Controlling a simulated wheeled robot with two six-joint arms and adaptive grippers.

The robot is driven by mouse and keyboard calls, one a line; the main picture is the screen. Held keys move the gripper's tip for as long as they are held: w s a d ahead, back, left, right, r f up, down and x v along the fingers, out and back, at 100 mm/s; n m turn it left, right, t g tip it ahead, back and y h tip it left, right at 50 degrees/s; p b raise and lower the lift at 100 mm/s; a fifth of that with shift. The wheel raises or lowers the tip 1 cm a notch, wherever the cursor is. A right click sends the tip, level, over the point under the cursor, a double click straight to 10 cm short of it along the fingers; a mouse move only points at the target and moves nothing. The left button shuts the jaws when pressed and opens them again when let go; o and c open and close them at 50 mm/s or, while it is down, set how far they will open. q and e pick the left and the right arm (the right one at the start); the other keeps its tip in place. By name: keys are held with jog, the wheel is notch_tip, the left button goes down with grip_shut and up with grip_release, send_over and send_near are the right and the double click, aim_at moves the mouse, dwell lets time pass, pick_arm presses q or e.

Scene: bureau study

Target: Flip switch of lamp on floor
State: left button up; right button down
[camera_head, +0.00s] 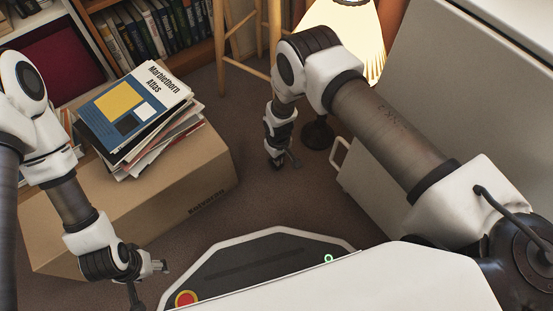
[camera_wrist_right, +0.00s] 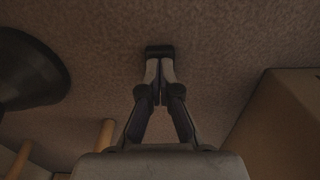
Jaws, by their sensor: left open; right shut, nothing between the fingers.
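The floor lamp's lit shade (camera_head: 345,30) glows at the top of the head view. Its dark round base (camera_head: 318,134) stands on the carpet, partly behind my right arm; the base also shows at the left of the right wrist view (camera_wrist_right: 28,70). My right gripper (camera_head: 277,165) is shut and empty, pointing down close to the floor, left of the base. A small dark block (camera_wrist_right: 159,51), possibly the lamp's switch, lies at its fingertips; I cannot tell whether they touch. My left gripper (camera_head: 151,282) is open and empty in front of the cardboard box.
A cardboard box (camera_head: 190,185) bears a pile of books and papers (camera_head: 140,110) at left. A wooden stool (camera_head: 246,40) and bookshelf (camera_head: 200,58) stand behind. A pale cabinet (camera_head: 450,95) with a handle (camera_head: 338,152) stands at right.

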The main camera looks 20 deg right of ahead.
jog(key=shift+r+p, duration=3)
jog(key=shift+r, duration=0.55)
jog(key=shift+f, duration=0.1)
jog(key=shift+s, duration=0.1)
